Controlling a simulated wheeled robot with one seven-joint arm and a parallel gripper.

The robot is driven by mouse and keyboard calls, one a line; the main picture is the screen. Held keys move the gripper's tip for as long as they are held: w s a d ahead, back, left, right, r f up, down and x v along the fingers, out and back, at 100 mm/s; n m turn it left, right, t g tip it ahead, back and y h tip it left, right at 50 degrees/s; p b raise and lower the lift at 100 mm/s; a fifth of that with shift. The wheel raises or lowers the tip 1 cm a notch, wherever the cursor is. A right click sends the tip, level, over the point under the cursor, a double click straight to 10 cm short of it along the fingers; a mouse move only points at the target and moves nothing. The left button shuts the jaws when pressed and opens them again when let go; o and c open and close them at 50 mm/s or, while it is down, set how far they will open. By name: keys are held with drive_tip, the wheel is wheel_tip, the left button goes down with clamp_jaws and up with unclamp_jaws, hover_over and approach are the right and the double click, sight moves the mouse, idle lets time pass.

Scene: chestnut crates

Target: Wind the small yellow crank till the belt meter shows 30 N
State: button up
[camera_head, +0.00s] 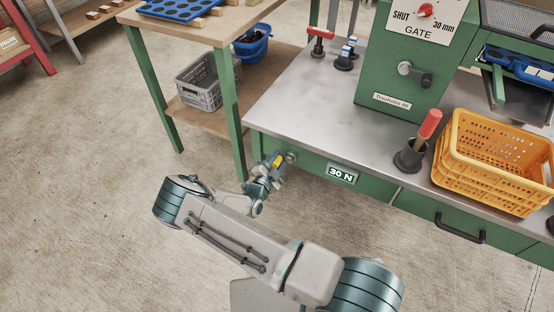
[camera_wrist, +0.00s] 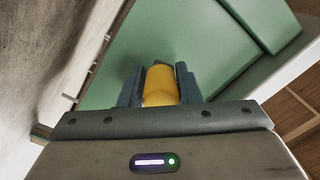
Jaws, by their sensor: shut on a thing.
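The small yellow crank (camera_head: 277,159) sits on the green front of the bench, by a round grey hub (camera_head: 291,157). My gripper (camera_head: 272,167) is shut on the crank's yellow handle. In the wrist view the yellow handle (camera_wrist: 160,86) lies between the two dark fingers of my gripper (camera_wrist: 160,88), against the green panel. The belt meter (camera_head: 341,174), on the bench front to the right of the crank, reads 30 N. The far end of the handle is partly hidden.
A yellow crate (camera_head: 455,172) and a dark cup (camera_head: 409,157) with a red-handled tool stand on the bench top. A green machine (camera_head: 392,83) marked GATE rises behind. A grey crate (camera_head: 190,92) sits on the left table's lower shelf. The floor at left is clear.

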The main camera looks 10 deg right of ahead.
drive_tip(key=shift+n, duration=0.4)
drive_tip(key=o, duration=0.9)
drive_tip(key=p+v, duration=0.2)
drive_tip(key=v, duration=1.1)
drive_tip(key=shift+s+a, duration=0.25)
drive_tip(key=shift+s, duration=0.05)
